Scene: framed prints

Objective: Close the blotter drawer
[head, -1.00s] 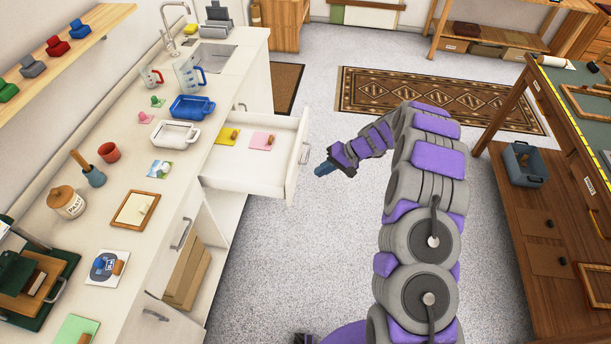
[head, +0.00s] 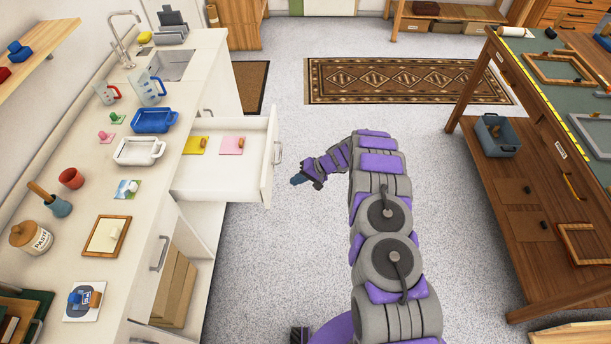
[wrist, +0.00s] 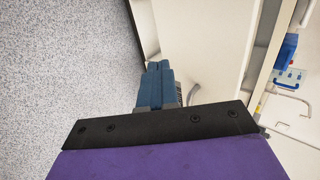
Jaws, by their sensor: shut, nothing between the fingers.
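The white blotter drawer (head: 226,196) is pulled out from the counter in the head view. A yellow sheet (head: 196,145) and a pink sheet (head: 231,145), each with a small brown piece on it, lie inside. Its metal handle (head: 278,153) is on the front panel. My gripper (head: 299,179) is to the right of the drawer front, apart from it in the head view. In the wrist view my blue fingers (wrist: 157,82) are together and empty, with the white drawer front (wrist: 185,45) beside them. The handle (wrist: 192,93) shows partly behind the fingers.
An open cabinet below holds cardboard (head: 174,290). A wooden workbench (head: 520,200) stands at the right. Speckled floor between is clear, with a patterned rug (head: 405,81) beyond.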

